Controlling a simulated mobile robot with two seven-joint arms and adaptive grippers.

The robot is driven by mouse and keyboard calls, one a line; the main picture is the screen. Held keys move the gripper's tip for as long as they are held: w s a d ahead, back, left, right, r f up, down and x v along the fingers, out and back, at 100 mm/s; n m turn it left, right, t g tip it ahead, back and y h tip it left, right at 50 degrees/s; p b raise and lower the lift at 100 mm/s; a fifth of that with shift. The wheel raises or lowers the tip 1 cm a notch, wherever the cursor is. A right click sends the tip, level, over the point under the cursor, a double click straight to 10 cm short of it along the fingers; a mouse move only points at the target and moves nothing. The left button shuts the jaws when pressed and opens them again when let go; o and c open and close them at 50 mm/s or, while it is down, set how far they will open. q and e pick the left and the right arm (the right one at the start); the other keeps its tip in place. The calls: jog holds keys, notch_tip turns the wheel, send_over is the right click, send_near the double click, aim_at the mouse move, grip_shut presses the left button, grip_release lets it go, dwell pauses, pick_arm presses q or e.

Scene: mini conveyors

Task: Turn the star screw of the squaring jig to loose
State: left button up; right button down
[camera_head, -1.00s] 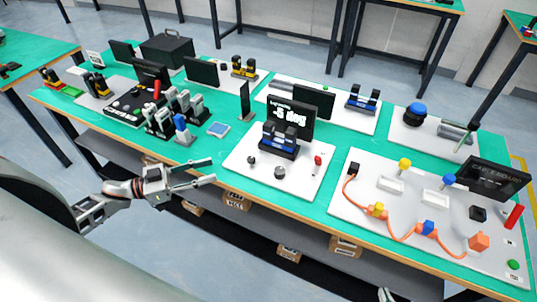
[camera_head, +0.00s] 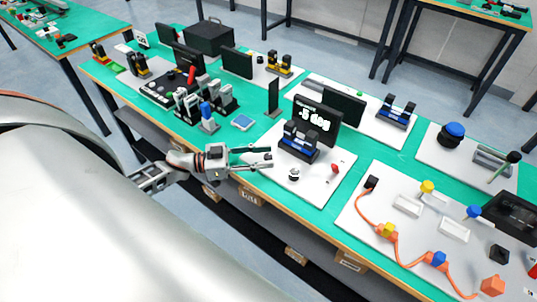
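The squaring jig seems to be the white board (camera_head: 318,187) with a black and blue fixture (camera_head: 299,144) and a dark display (camera_head: 316,119) reading about 5 deg. A dark knob (camera_head: 294,175) stands at the board's front. A smaller dark knob (camera_head: 268,158) is at its left edge; I cannot tell which is the star screw. My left gripper (camera_head: 270,158) comes in from the left, its two fingers apart, open and empty. Its fingertips are over the board's left edge, around or just above the smaller knob; contact cannot be told. My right gripper is not in view.
A red-topped piece (camera_head: 334,169) stands at the board's right. A board with an orange cable (camera_head: 385,233) lies to the right. Grey clamps (camera_head: 205,108) and a blue pad (camera_head: 242,122) are at the left. Green table (camera_head: 265,189) shows in front of the jig.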

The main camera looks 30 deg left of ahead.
pick_arm(q)
jog(key=shift+x, duration=0.85)
grip_shut()
